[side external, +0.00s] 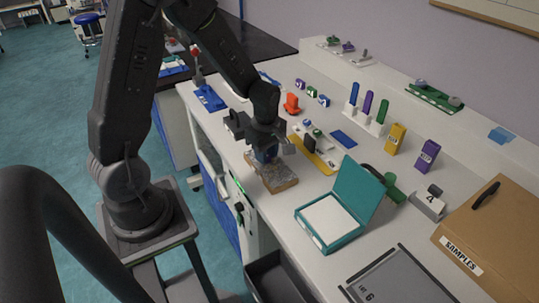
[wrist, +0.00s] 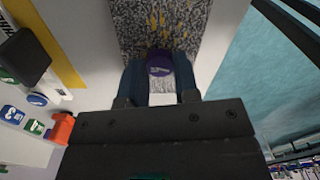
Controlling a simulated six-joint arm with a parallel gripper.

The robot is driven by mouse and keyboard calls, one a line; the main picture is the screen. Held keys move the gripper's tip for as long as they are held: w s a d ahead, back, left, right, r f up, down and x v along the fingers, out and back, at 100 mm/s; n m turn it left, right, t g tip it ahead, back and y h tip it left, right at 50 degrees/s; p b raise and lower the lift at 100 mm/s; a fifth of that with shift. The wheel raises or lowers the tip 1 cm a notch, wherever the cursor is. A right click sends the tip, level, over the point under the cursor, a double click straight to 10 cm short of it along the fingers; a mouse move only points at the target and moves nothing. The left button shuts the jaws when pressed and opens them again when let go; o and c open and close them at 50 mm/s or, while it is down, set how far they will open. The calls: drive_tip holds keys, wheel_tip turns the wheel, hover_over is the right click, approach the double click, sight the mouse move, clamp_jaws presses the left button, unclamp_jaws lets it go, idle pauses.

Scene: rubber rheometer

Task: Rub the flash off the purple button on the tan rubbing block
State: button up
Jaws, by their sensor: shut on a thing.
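The tan rubbing block (side external: 280,181) lies on the bench near its front edge, with a speckled, grainy top. In the wrist view the block (wrist: 135,30) fills the top middle, with yellowish marks on its grain. My gripper (side external: 265,157) points down over the block's far left part. In the wrist view its blue fingers (wrist: 159,75) are shut on the purple button (wrist: 159,62), which has a pale mark on its face. The button is hidden in the side view. I cannot tell whether it touches the block. Any flash on its rim is too small to see.
An open teal box (side external: 328,220) stands right of the block. A yellow strip (side external: 310,155) and small coloured parts lie behind it. A cardboard samples box (side external: 490,235) is at the right. An orange part (side external: 291,103) stands further back. The bench's front edge is close by.

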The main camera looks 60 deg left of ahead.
sight(280, 177)
drive_tip(key=shift+a+r, duration=0.1)
drive_tip(key=shift+a, duration=1.7)
drive_tip(key=shift+d, duration=3.7)
drive_tip(key=shift+d+f, duration=0.2)
drive_tip(key=shift+d, duration=1.45)
drive_tip(key=shift+a+r, duration=0.2)
drive_tip(key=shift+a, duration=3.4)
drive_tip(key=shift+a+f, duration=0.15)
drive_tip(key=shift+a, duration=1.6)
drive_tip(key=shift+r, duration=3.55)
drive_tip(key=shift+w, duration=0.1)
